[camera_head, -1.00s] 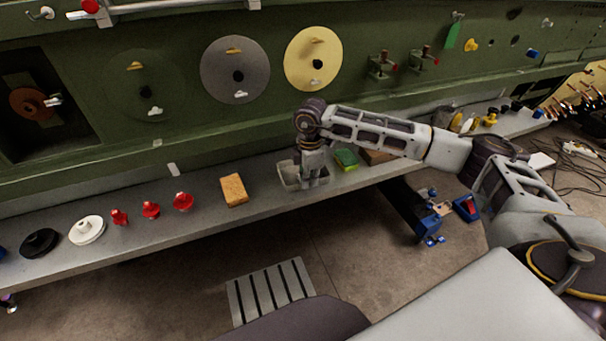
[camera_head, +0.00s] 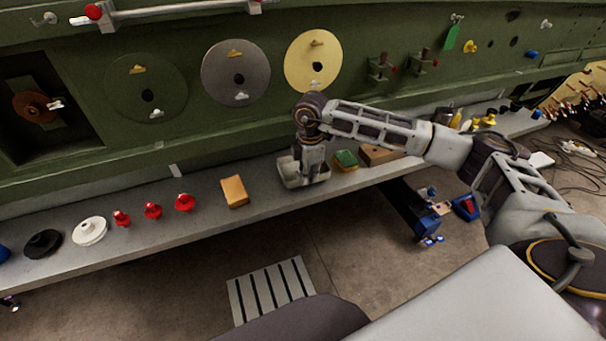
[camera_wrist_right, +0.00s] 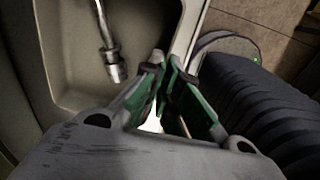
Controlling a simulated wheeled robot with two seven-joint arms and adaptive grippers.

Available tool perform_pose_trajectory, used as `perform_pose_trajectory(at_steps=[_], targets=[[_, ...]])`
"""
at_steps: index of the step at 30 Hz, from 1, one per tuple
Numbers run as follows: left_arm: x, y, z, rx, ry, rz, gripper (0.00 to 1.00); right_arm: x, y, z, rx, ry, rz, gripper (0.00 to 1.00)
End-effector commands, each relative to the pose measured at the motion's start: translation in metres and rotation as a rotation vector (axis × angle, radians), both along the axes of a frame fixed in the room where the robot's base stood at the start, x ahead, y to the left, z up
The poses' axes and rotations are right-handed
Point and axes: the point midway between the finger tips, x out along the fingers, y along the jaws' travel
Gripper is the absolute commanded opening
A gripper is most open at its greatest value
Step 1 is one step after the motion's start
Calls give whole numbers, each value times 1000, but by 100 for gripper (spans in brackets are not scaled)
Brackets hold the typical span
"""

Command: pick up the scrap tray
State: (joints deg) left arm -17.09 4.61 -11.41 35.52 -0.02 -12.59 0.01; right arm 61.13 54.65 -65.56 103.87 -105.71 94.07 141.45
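The scrap tray (camera_head: 321,178) is a small, light grey open box on the grey ledge, with its floor partly hidden behind my right gripper (camera_head: 311,175). In the right wrist view the tray (camera_wrist_right: 70,85) fills the upper left, and a metal rod-like piece (camera_wrist_right: 108,45) lies inside it. My right gripper (camera_wrist_right: 166,62) points down at the tray's wall, with its green-lined fingers close together, one on each side of the wall. The fingers appear closed on it. The tray looks level and at ledge height. My left gripper is not in view.
On the ledge (camera_head: 130,250), an orange-brown block (camera_head: 234,191) lies left of the tray and a green-topped sponge (camera_head: 345,160) close to its right. Several red knobs (camera_head: 185,202) stand further left. The green fuselage panel (camera_head: 190,140) rises behind.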

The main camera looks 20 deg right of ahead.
Motion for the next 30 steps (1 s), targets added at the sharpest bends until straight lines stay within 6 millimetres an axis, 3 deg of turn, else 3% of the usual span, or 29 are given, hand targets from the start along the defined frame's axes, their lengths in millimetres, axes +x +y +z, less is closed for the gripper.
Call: perform_pose_trajectory(at_steps=[30], targets=[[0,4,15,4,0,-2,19,0,0,27,1,-1,0,0]])
